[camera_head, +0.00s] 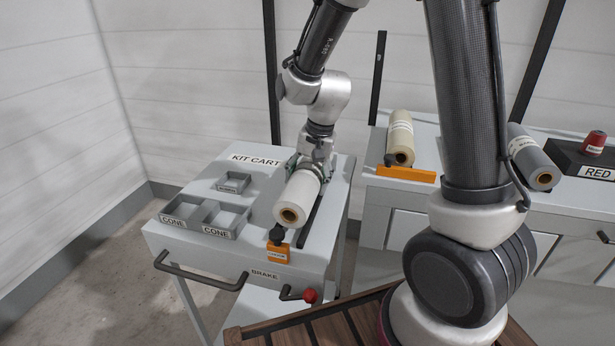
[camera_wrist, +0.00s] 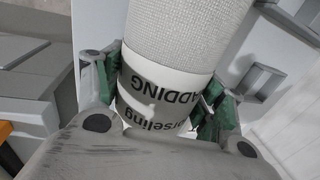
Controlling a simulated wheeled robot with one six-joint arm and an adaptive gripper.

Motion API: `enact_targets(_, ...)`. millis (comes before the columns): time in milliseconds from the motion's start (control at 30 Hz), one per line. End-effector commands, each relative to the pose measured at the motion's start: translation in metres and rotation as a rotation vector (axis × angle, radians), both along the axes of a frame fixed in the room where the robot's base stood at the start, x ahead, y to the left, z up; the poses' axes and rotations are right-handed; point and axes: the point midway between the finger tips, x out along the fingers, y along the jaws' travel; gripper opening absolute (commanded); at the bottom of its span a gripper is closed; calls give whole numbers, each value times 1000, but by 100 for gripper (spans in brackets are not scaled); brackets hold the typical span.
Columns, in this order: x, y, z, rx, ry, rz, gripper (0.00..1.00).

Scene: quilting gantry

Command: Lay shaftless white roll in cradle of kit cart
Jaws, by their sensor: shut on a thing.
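The white roll (camera_head: 297,197) has an open brown core at its near end and no shaft showing. It lies lengthwise over the right part of the kit cart (camera_head: 185,246), at the dark cradle with an orange bracket (camera_head: 278,251) at its front. I cannot tell whether it rests in the cradle or hangs just above. My gripper (camera_head: 306,165) is shut around the roll's far part. In the wrist view my gripper's green-padded fingers (camera_wrist: 160,95) press both sides of the roll (camera_wrist: 185,35), at its band printed "PADDING". The cradle's rear is hidden by roll and gripper.
Grey trays marked CONE (camera_head: 219,233) and a small bin (camera_head: 233,182) sit left on the cart. A brake lever with a red knob (camera_head: 310,295) sticks out in front.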

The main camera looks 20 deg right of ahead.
Motion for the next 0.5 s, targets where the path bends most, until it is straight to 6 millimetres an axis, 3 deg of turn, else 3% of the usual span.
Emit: enact_targets(500, 0, 0, -6, 0, 1, 1, 39)
